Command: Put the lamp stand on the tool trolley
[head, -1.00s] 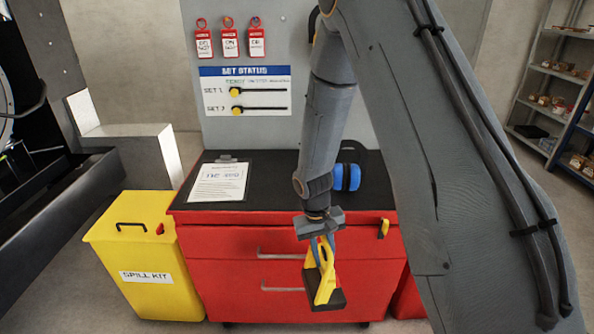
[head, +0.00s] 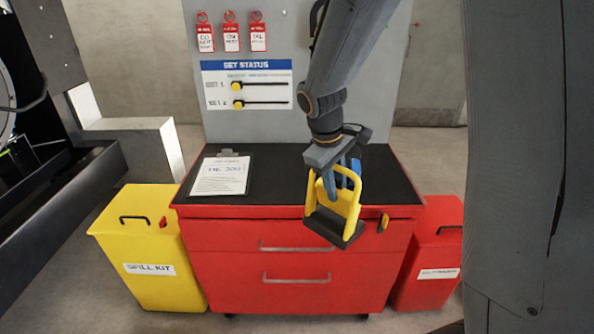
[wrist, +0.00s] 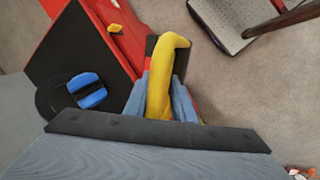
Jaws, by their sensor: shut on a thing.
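The lamp stand (head: 350,205) is a yellow frame on a dark flat base. My gripper (head: 336,180) is shut on its upper part and holds it in the air, slightly tilted, in front of the trolley's front edge. In the wrist view the yellow part (wrist: 160,85) sits between my gripper's blue-grey fingers (wrist: 158,98). The tool trolley (head: 290,235) is red with a black top (head: 285,180) and two drawers. In the wrist view the trolley top (wrist: 75,55) lies to the left of the held stand.
A clipboard (head: 222,175) lies on the trolley top at the left. Blue ear defenders (wrist: 88,92) lie at its right. The middle of the top is clear. A yellow spill kit bin (head: 150,245) and a red bin (head: 430,255) flank the trolley. A status board (head: 247,85) stands behind.

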